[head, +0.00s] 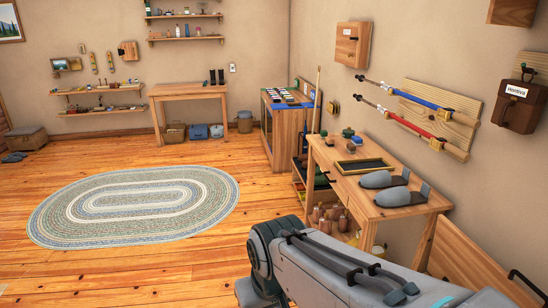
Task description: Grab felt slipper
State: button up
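Small dark grey-blue shapes that look like a pair of slippers (14,157) lie on the wood floor at the far left, in front of a box with a grey top. They are too small to tell their material. Two grey, shoe-shaped pieces, one nearer (399,197) and one farther (376,180), lie side by side on the wooden workbench (350,196) at the right. Each has an upright flap at its right end; I cannot tell whether they are felt slippers. My arm crosses the lower right, but my gripper is not in view.
An oval braided rug (135,203) lies on the open floor. The workbench also bears a dark tray (363,165) and small green-topped items. A wooden cabinet (290,130) stands behind it, and a table (188,90) stands at the back wall. A wooden panel (470,265) is at lower right.

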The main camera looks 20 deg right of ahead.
aim_at(382, 179)
jog(key=u, duration=0.05)
jog(key=i, duration=1.65)
jog(key=z, duration=0.5)
jog(key=i, duration=1.2)
jog(key=z, duration=1.95)
jog(key=i, duration=0.9)
jog(key=z, duration=0.7)
